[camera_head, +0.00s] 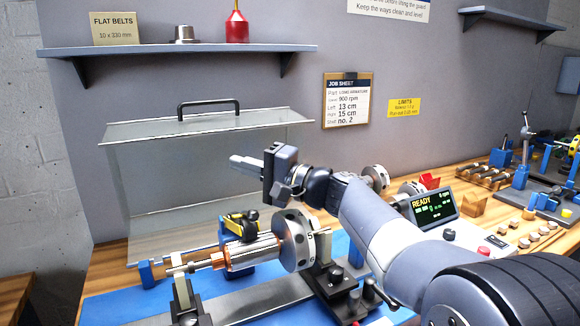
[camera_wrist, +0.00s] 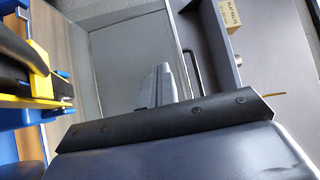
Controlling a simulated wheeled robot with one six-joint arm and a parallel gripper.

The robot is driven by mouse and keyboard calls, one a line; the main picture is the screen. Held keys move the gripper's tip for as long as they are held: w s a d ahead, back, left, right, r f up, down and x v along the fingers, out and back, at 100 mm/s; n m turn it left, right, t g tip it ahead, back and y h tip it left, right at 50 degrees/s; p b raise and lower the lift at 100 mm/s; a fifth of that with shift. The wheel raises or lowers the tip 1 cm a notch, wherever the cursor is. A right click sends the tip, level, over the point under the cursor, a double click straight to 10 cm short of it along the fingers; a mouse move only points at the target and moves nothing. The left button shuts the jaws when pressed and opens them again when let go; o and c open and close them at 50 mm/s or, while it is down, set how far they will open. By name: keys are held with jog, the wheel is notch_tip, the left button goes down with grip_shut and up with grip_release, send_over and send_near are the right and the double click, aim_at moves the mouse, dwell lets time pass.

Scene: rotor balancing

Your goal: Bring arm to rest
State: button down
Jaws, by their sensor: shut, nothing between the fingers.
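My arm reaches in from the lower right in the head view. My gripper (camera_head: 236,160) points left, raised above the rotor and in front of the clear guard. It is shut and empty. In the wrist view the grey fingers (camera_wrist: 163,88) show close together behind a dark edge, with nothing between them. The rotor (camera_head: 255,252), with a copper winding and a grey disc, lies across its supports on the blue bench mat, below my gripper and apart from it.
The clear guard (camera_head: 190,185) with a black handle stands behind the rotor. A shelf (camera_head: 130,50) hangs above it. Small blocks (camera_head: 535,236) and tools crowd the right bench. Air left of my gripper is free up to the guard.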

jog(key=w+a+m+h+p, duration=0.2)
jog(key=w+p, duration=0.5)
jog(key=p, duration=1.1)
jog(key=shift+a+g, duration=0.4)
jog(key=shift+a, duration=0.3)
jog(key=shift+f, duration=0.1)
jog(key=shift+w+a+f, duration=0.1)
jog(key=shift+w, duration=0.2)
